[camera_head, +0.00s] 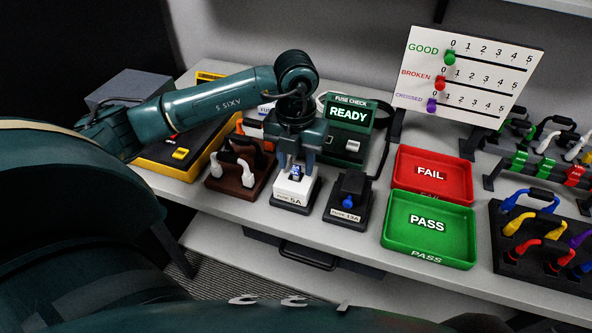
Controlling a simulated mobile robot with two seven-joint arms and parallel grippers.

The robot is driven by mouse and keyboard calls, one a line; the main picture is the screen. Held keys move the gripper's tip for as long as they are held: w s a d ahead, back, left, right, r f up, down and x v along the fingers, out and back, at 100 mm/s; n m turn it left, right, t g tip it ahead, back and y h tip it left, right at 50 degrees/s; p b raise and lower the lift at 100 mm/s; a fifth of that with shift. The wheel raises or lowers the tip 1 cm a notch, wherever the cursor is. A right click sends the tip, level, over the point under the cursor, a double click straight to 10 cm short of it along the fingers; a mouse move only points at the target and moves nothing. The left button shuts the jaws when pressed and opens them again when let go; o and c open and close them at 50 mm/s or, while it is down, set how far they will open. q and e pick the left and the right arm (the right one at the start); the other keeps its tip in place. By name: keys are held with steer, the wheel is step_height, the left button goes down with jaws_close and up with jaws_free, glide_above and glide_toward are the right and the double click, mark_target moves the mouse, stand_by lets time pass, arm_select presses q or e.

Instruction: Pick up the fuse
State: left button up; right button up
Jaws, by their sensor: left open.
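A small blue fuse (296,171) stands upright in the top of the white holder (292,188) labelled 5A, near the middle of the table. My left gripper (296,166) is directly above that holder, pointing down. Its fingers are open, one on each side of the fuse; whether they touch it I cannot tell. A second holder (347,199), dark and labelled 13A, stands just to the right, with a blue part at its front. My right gripper is not in view.
Behind is the green fuse check box (344,139) reading READY. A brown block (233,183) with cables stands left of the holder. Red FAIL (460,190) and green PASS (455,240) trays lie right. Cable racks (540,265) fill the far right. A counter board (467,75) stands behind.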

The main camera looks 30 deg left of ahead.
arm_select(q)
steer(key=shift+f, duration=0.5)
jaws_close()
